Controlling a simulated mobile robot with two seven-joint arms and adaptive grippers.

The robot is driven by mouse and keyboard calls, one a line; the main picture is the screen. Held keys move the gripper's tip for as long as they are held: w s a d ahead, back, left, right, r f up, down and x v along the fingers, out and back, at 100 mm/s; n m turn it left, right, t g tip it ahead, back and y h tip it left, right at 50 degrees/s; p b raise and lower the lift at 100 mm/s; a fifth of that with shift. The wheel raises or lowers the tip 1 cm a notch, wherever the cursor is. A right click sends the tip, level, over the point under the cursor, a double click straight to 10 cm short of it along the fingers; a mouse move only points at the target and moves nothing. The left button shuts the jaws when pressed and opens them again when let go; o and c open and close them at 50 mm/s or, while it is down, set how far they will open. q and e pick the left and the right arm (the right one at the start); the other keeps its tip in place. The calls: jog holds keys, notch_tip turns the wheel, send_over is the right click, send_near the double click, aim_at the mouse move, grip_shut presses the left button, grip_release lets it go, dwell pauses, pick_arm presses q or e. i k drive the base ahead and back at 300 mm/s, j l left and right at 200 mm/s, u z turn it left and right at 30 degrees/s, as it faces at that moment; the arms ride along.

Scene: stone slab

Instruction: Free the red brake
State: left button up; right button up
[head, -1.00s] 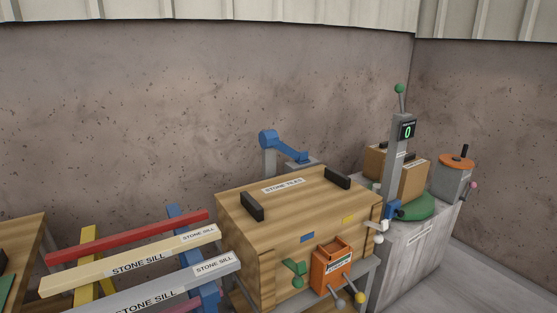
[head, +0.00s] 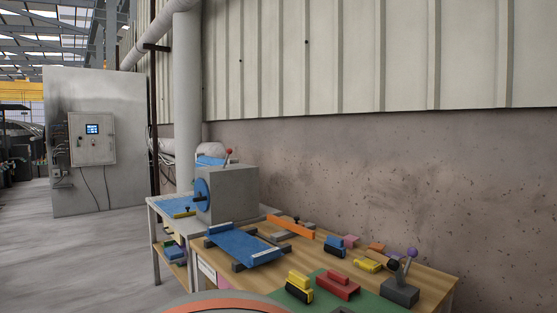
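No part labelled as a brake can be read in the head view. A small lever with a red knob (head: 229,152) stands up at the top of a grey boxy machine (head: 232,192) on the workbench. The machine has a blue round disc (head: 202,196) on its left face. A red block-shaped piece (head: 338,284) lies on a green mat on the bench. I cannot tell which of these red parts is the brake. Neither of my grippers is in view.
The wooden workbench (head: 430,279) carries a blue plate on dark supports (head: 244,246), an orange bar (head: 290,227), yellow and blue blocks, and a grey base with levers (head: 400,291). A control cabinet (head: 92,138) stands far left. The floor (head: 95,255) left of the bench is clear.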

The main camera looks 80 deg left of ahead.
aim_at(229, 151)
jog(key=u, duration=2.85)
jog(key=i+j+u, duration=0.5)
jog(key=i+u, duration=0.15)
jog(key=u, duration=0.15)
jog(key=i+u, duration=0.4)
jog(key=i+j, duration=0.1)
jog(key=i, duration=0.35)
jog(key=i+j+z, duration=0.1)
jog(key=i, duration=0.3)
jog(key=i+j, duration=0.15)
jog(key=i, duration=0.3)
jog(key=i+z, duration=0.35)
jog(key=i+j+z, duration=0.2)
jog(key=z, duration=0.15)
jog(key=i+j+z, duration=0.2)
jog(key=z, duration=0.2)
jog(key=i+j+z, duration=0.8)
jog(key=k+j, duration=0.05)
jog(key=j, duration=0.05)
